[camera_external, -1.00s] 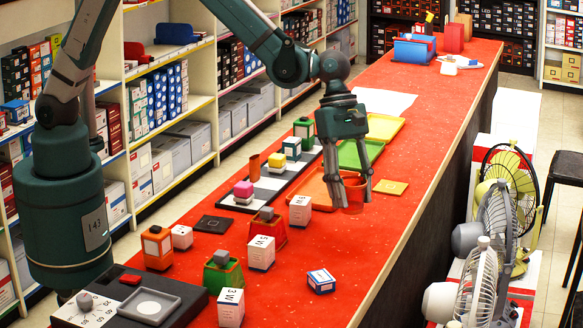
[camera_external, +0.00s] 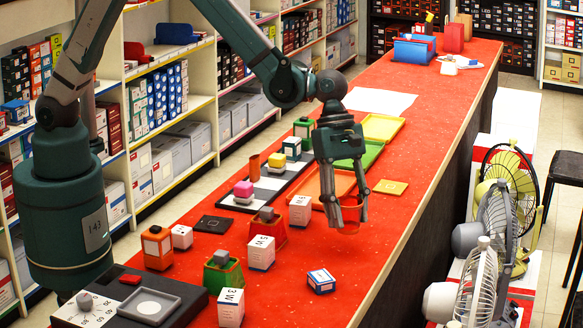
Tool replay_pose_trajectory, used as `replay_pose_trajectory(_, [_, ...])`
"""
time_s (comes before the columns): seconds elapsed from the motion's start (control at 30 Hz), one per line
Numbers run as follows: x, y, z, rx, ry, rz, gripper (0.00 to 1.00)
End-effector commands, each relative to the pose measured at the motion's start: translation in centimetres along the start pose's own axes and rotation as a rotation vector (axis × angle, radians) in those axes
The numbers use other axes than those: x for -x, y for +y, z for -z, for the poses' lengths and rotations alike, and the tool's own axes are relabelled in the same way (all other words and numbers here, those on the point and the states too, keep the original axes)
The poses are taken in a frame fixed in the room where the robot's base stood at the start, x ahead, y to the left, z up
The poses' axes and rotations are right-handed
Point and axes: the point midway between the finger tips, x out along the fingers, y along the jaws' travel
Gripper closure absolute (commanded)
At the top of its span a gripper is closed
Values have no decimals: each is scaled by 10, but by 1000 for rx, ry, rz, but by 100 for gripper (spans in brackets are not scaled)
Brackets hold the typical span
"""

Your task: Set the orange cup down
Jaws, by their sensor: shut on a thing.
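An orange-red cup (camera_external: 350,216) is between the fingers of my gripper (camera_external: 347,222), near the right part of the red counter. My gripper is shut on the cup and points down. The cup's bottom is close to the counter surface; I cannot tell whether it touches. The fingers hide part of the cup's sides.
The red counter (camera_external: 400,250) is clear to the right and in front of the cup. A white box (camera_external: 300,210) stands just left, and a blue-and-white box (camera_external: 321,281) lies nearer. Orange (camera_external: 333,180), green (camera_external: 371,152) and yellow (camera_external: 384,127) trays lie behind. A small yellow square (camera_external: 390,187) lies to the right.

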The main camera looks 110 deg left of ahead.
Motion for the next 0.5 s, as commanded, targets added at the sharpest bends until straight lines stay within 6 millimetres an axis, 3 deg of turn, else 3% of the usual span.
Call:
replay_pose_trajectory(0.2, [-17, 0, 7, 0, 0, 0, 75])
replay_pose_trajectory(0.5, [-17, 0, 7, 0, 0, 0, 75])
